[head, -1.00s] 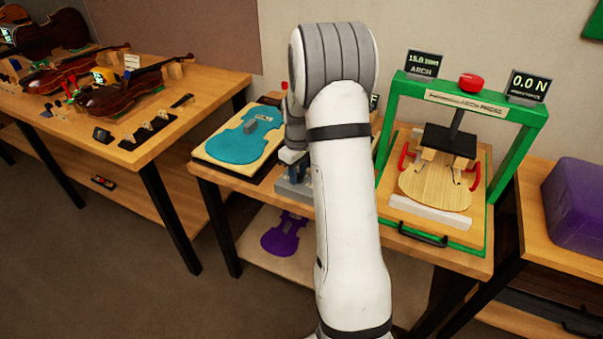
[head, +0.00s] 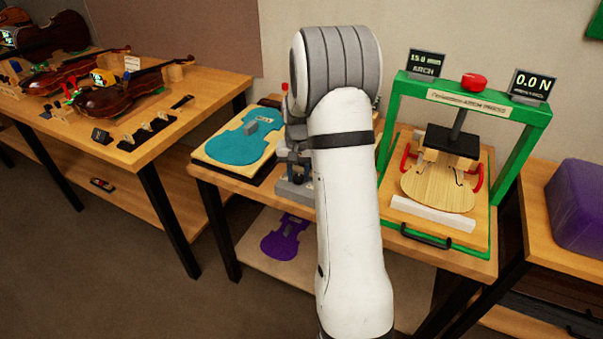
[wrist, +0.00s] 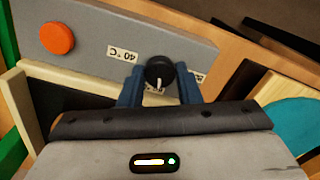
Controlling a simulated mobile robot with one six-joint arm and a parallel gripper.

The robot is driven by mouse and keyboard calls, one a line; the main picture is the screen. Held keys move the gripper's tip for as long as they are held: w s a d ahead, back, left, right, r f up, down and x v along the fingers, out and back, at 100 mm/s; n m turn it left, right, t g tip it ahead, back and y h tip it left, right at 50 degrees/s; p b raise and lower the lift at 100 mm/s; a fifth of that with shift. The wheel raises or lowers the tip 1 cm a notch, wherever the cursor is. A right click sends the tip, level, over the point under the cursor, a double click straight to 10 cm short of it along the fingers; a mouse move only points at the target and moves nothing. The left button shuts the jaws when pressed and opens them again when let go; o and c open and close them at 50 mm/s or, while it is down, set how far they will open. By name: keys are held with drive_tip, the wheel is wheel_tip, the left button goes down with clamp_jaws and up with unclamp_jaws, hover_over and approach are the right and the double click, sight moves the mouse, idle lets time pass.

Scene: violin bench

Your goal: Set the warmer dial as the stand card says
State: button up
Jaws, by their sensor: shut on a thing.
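In the wrist view, the warmer dial (wrist: 159,72) is a round black knob with a white pointer line, set on a grey panel (wrist: 85,30). The line points toward the bottom of the picture. A label reading 40 °C (wrist: 123,54), upside down, lies left of the dial; another label (wrist: 198,76) on its right is partly hidden. My gripper (wrist: 159,88) has its blue fingers on both sides of the dial and is shut on it. In the head view my arm hides the dial and the fingertips. I cannot make out the stand card.
An orange button (wrist: 57,39) sits left on the panel. In the head view, a green press (head: 540,125) holding a wooden plate stands right of my arm. A teal violin-shaped piece (head: 240,143) lies left. A purple case (head: 580,205) is far right.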

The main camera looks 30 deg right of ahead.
sight(298, 177)
drive_tip(key=shift+w+r+m, duration=0.2)
drive_tip(key=shift+w+m, duration=0.05)
drive_tip(key=shift+m, duration=0.85)
drive_tip(key=o, duration=1)
drive_tip(key=shift+f, duration=0.1)
drive_tip(key=shift+c, duration=0.2)
drive_tip(key=shift+s, duration=0.1)
wheel_tip(298, 177, up, 8)
drive_tip(key=shift+f, duration=0.15)
